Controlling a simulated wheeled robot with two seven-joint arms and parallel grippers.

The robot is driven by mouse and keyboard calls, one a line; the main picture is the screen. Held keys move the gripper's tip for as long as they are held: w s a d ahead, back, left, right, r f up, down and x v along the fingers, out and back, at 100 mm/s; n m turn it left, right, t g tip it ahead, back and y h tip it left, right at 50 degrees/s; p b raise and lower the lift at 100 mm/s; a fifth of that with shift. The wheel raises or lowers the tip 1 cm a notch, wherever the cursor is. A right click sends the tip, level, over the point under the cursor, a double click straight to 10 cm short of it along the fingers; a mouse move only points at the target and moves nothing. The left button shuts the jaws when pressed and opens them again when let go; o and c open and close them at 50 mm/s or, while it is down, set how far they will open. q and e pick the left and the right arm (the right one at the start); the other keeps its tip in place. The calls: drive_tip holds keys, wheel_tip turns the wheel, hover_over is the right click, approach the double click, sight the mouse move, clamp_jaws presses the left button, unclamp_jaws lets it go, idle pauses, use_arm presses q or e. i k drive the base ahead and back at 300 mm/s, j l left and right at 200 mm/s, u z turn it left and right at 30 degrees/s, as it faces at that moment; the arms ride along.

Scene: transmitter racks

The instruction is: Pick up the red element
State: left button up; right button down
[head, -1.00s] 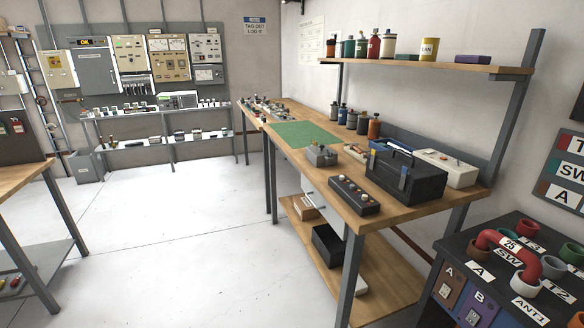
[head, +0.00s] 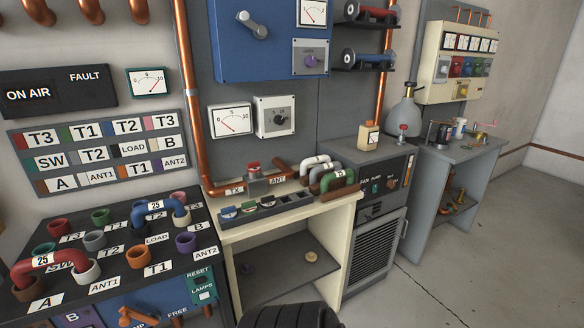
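A small red-topped piece (head: 253,167) stands upright in the grey block between the TX and ANT labels, on the cream bench (head: 232,240). It looks like a plug-in element. A dark tray (head: 262,207) in front of it holds small round pieces with green, blue and dark faces. A red U-shaped link (head: 38,262) marked 25 arches over the patch panel at the lower left.
A blue U-link (head: 163,206) sits on the patch panel (head: 128,279). White, grey and green U-links (head: 338,180) lie at the cream bench's right end. A grey cabinet (head: 370,170) stands beside it. Floor (head: 440,250) is clear at right. A dark ribbed shape (head: 290,315) shows at the bottom edge.

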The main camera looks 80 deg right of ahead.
sight(254, 167)
drive_tip(key=z, duration=2.4)
drive_tip(key=i+l+z, duration=0.15)
drive_tip(key=i+j, duration=0.05)
drive_tip(key=i, duration=0.05)
